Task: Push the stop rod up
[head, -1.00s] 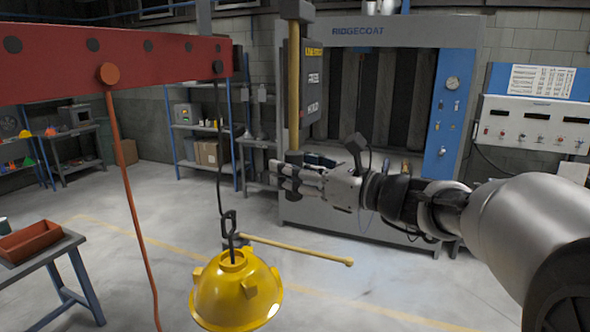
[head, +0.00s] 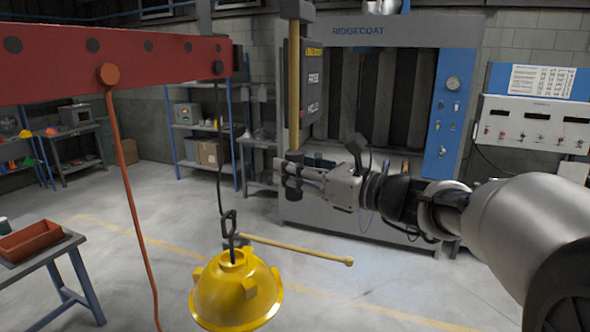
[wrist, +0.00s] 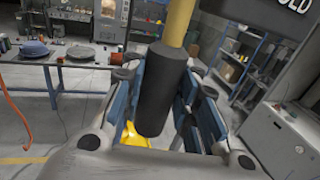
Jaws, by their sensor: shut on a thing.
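The stop rod (head: 294,90) is a yellow upright bar that hangs beside a dark sign in the head view. Its lower end is a thick black grip, which the wrist view shows close up (wrist: 163,90), slightly tilted in the picture. My gripper (head: 287,174) is at the rod's lower end, reaching in from the right. In the wrist view its blue-padded fingers stand on both sides of the black grip, and it is shut on it. The exact contact is partly hidden by the fingers. The dark sign (head: 312,85) carries yellow and white lettering, with HOLD at the bottom.
A yellow hood (head: 236,290) hangs on a hook below the red beam (head: 110,62), with a yellow bar (head: 300,250) sticking out to the right. An orange cord hangs at left. A bench (head: 45,255) with a tray stands at lower left. A grey cabinet (head: 400,35) stands behind my gripper.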

